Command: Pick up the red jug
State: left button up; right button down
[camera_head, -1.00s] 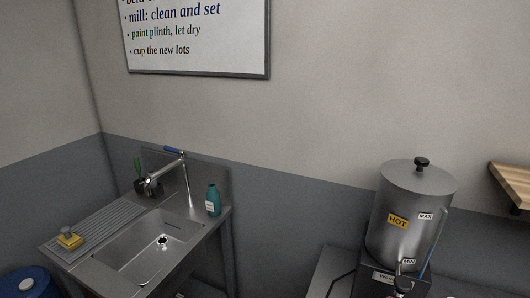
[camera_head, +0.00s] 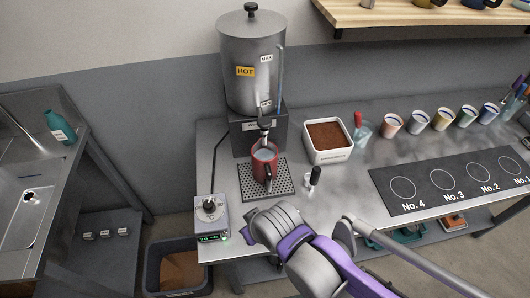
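The red jug (camera_head: 265,168) stands upright on the black perforated drip tray (camera_head: 250,190), directly below the tap of the steel hot-water urn (camera_head: 250,62). Its open top shows a pale bluish inside, and its handle faces the front. No gripper is around or touching the jug. Purple and grey links of my arm cross the lower middle, in front of the counter and apart from the jug. I make out no gripper fingertips in this view.
A white bin of brown grounds (camera_head: 328,140) stands right of the urn. A small black-topped tool (camera_head: 314,179) stands right of the tray. A scale-like device with a lit display (camera_head: 209,215) sits front left. Several cups (camera_head: 391,123) line the back right.

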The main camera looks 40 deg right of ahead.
aim_at(264, 168)
jog(key=z, duration=1.4)
jog(key=k+j+u, duration=0.15)
jog(key=u, duration=0.3)
jog(key=k+j+u, duration=0.2)
jog(key=u, duration=0.25)
